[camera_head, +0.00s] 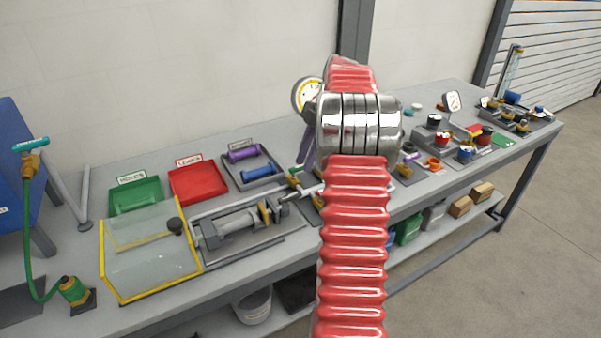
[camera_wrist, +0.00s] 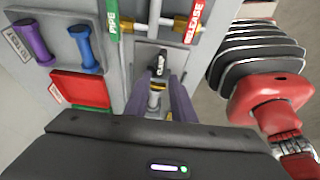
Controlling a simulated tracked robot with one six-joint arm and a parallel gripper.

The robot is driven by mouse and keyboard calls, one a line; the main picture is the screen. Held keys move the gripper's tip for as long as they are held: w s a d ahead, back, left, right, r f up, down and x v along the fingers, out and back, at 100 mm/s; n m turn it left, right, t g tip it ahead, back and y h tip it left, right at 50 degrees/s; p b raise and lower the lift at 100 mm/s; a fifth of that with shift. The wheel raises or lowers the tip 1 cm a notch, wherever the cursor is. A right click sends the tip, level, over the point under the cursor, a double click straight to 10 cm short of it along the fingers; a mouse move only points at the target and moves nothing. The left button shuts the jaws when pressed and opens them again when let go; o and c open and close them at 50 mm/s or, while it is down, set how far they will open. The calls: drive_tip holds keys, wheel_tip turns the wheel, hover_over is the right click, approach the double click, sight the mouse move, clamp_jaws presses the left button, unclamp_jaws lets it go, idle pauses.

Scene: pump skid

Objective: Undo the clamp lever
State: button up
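My gripper (camera_wrist: 160,84) shows there as two purple fingers, spread apart. A small pale and brass part (camera_wrist: 155,98) shows in the gap between them; I cannot tell whether the fingers touch it. In the head view my red arm hides the clamp and most of my gripper; a purple finger (camera_head: 307,145) shows left of the wrist.
A tray holds purple and blue cylinders (camera_head: 257,171). Red (camera_head: 198,184) and green (camera_head: 135,196) trays and a yellow-edged clear guard (camera_head: 150,250) lie left on the bench.

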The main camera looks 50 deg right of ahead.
drive_tip(key=v, duration=0.3)
drive_tip(key=shift+r, duration=0.1)
idle(0.7)
